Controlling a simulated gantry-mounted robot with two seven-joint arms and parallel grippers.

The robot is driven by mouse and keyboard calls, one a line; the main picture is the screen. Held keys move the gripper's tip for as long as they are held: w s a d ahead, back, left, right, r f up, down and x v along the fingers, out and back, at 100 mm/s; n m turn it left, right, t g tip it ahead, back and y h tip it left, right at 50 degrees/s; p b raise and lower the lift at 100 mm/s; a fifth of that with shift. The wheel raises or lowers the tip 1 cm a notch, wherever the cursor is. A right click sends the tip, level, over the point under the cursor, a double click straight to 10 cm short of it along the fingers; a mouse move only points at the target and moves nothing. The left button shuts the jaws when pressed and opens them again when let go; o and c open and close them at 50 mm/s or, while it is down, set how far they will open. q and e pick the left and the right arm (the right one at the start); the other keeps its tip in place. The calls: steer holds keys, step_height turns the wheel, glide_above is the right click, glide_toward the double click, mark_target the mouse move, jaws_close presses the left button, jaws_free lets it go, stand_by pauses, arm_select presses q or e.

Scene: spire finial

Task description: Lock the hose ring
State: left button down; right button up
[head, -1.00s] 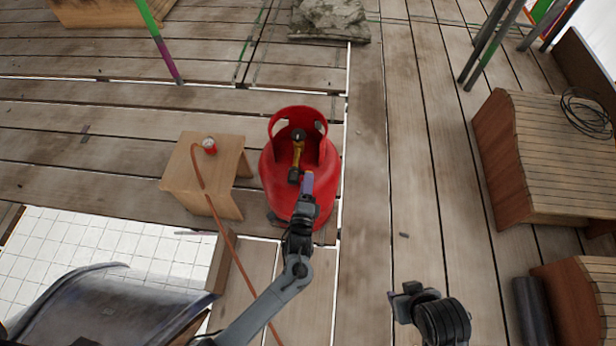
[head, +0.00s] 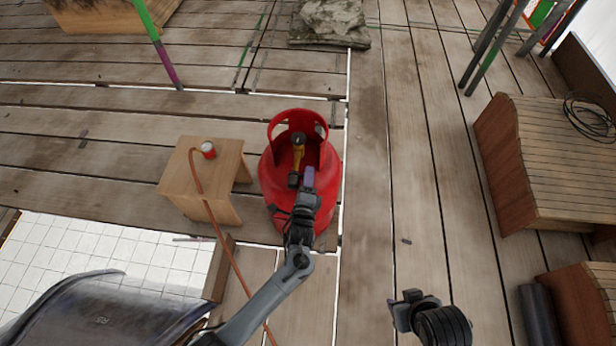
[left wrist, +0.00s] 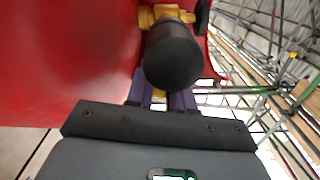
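A red gas cylinder (head: 275,185) stands upright on the deck. Inside its collar is a brass-yellow valve fitting (head: 298,158) with a black end (head: 293,180). An orange hose (head: 219,232) runs up onto a small wooden stool, by a small red-and-white round piece (head: 208,149); no separate ring is clear. My left gripper (head: 308,179) is just right of the black end. In the left wrist view the black end (left wrist: 173,57) hides its purple fingertips; the fingers (left wrist: 161,99) stand apart with a gap between. My right gripper (head: 405,300) is low and away from the cylinder, its fingers unclear.
The wooden stool (head: 225,205) stands left of the cylinder. Slatted wooden benches (head: 560,160) are at the right, one with a coiled black cable (head: 590,118). A stone block (head: 330,22) lies beyond the cylinder. The deck right of the cylinder is mostly clear.

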arm_select(q)
steer(key=shift+f+m+p, duration=0.1)
steer(key=shift+m+p, duration=0.4)
steer(key=shift+m, duration=0.2)
steer(key=shift+a+f+m+p, duration=0.2)
steer(key=shift+f+m+p, duration=0.15)
steer(key=shift+m, duration=0.75)
steer(key=shift+a+f+m, duration=0.1)
steer(key=shift+f+m, duration=0.2)
steer(key=shift+m, duration=0.1)
steer(key=c, duration=1.1)
jaws_free()
